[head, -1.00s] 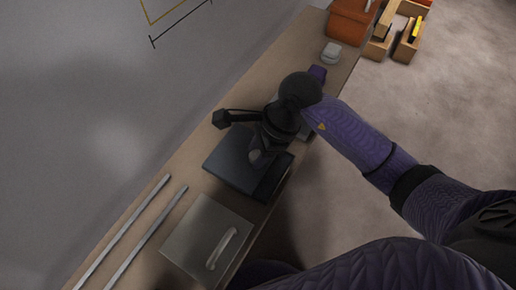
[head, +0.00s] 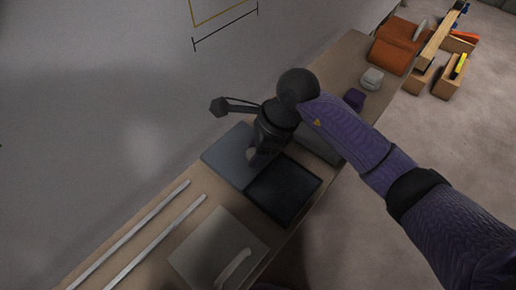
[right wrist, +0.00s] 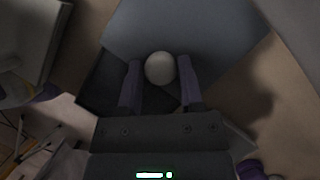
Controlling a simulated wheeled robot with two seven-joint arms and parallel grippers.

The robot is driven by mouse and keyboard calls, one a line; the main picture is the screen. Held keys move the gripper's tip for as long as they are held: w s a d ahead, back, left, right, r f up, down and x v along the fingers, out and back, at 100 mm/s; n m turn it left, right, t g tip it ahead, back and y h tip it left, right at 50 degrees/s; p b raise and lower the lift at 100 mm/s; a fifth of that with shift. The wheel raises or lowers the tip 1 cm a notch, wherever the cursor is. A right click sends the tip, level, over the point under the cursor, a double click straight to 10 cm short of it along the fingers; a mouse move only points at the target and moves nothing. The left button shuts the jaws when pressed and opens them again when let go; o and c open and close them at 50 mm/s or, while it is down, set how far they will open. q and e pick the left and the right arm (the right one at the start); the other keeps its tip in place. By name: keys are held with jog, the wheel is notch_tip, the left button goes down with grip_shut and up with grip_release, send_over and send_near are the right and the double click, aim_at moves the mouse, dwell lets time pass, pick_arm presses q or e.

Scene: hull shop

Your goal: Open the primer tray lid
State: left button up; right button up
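The primer tray (head: 308,201) sits on the bench, its dark inside showing on the side away from the wall. Its blue-grey lid (head: 220,157) is off to the wall side and leaves much of the tray uncovered. I cannot tell whether the lid slides or tilts. My right gripper (head: 256,156) is over the lid. In the right wrist view the gripper's two purple fingers (right wrist: 160,82) close around a pale round knob (right wrist: 160,67) on the lid (right wrist: 190,28). The dark tray inside (right wrist: 93,85) shows beside the left finger. My left gripper is not in view.
A grey box with a handle (head: 205,250) and two metal rods (head: 155,240) lie on the near bench. A grey box (head: 318,145), purple block (head: 353,99), pale item (head: 372,78) and orange bin (head: 391,57) are farther along. The wall borders the bench.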

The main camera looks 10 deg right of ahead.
jog(key=o, duration=0.3)
jog(key=shift+r, duration=0.15)
pick_arm(q)
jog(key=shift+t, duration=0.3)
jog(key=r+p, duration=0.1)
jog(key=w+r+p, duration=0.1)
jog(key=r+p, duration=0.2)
jog(key=p, duration=0.1)
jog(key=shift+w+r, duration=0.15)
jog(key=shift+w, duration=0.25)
pick_arm(e)
jog(key=v, duration=0.9)
jog(key=shift+d+r, duration=0.15)
jog(key=shift+r, duration=0.15)
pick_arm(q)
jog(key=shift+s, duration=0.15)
